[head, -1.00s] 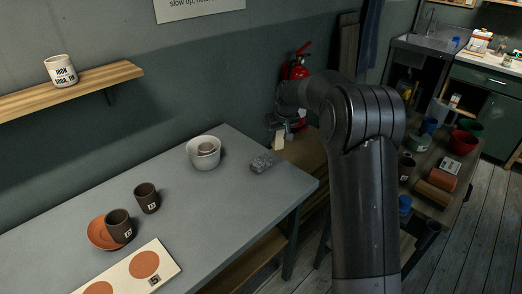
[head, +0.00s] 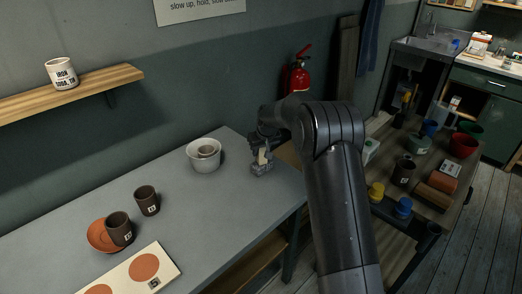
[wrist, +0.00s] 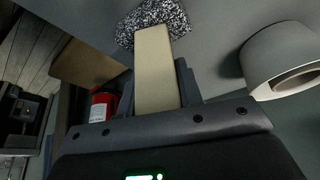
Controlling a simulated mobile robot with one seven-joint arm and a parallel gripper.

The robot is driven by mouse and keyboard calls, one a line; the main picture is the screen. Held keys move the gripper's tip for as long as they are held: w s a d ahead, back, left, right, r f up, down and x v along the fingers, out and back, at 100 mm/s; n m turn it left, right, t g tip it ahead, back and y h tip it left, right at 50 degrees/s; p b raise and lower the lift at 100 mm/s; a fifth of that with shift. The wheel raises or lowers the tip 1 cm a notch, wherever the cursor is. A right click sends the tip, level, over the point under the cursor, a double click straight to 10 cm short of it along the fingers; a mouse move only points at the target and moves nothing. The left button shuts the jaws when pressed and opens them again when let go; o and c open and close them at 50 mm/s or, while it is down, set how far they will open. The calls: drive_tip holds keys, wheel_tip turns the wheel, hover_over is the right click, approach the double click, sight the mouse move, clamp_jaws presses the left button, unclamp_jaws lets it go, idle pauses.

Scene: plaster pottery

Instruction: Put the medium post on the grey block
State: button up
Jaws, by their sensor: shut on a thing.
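The medium post (wrist: 154,62) is a long beige bar. My gripper (head: 265,150) is shut on it over the right end of the grey table. The post also shows as a small pale strip in the head view (head: 262,157). The grey block (wrist: 150,18), speckled black and white, lies at the far end of the post in the wrist view. In the head view the grey block (head: 257,171) sits on the table directly below my gripper and is partly hidden. I cannot tell whether the post touches it.
A white pot (head: 204,160) with a smaller cup inside stands just left of the block. Two dark cups (head: 146,200), an orange saucer (head: 97,238) and a cream board (head: 128,277) lie further left. The table between them is clear. A cluttered wooden bench (head: 440,206) stands right.

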drive_tip(key=shift+f, duration=0.1)
drive_tip(key=o, duration=1.1)
drive_tip(key=v, duration=1.2)
drive_tip(key=shift+s, duration=0.15)
drive_tip(key=s+d+r+m+t+h, duration=0.1)
drive_tip(key=s+d+r, duration=0.4)
drive_tip(key=s, duration=0.5)
drive_tip(key=s+d+r+m, duration=0.1)
drive_tip(key=s+d+r, duration=0.2)
drive_tip(key=s+r, duration=0.6)
drive_tip(key=s+d+f, duration=0.1)
drive_tip(key=s+d, duration=0.1)
drive_tip(key=s, duration=0.6)
drive_tip(key=s+d+f+m, duration=0.1)
drive_tip(key=s+f, duration=0.1)
drive_tip(key=s, duration=0.7)
drive_tip(key=s+d+f+m, duration=0.1)
drive_tip(key=s+d, duration=0.1)
drive_tip(key=s, duration=0.7)
drive_tip(key=shift+s+d+f+t+h, duration=0.2)
drive_tip(key=shift+d+f+t+h, duration=0.1)
drive_tip(key=shift+d+f+h, duration=0.1)
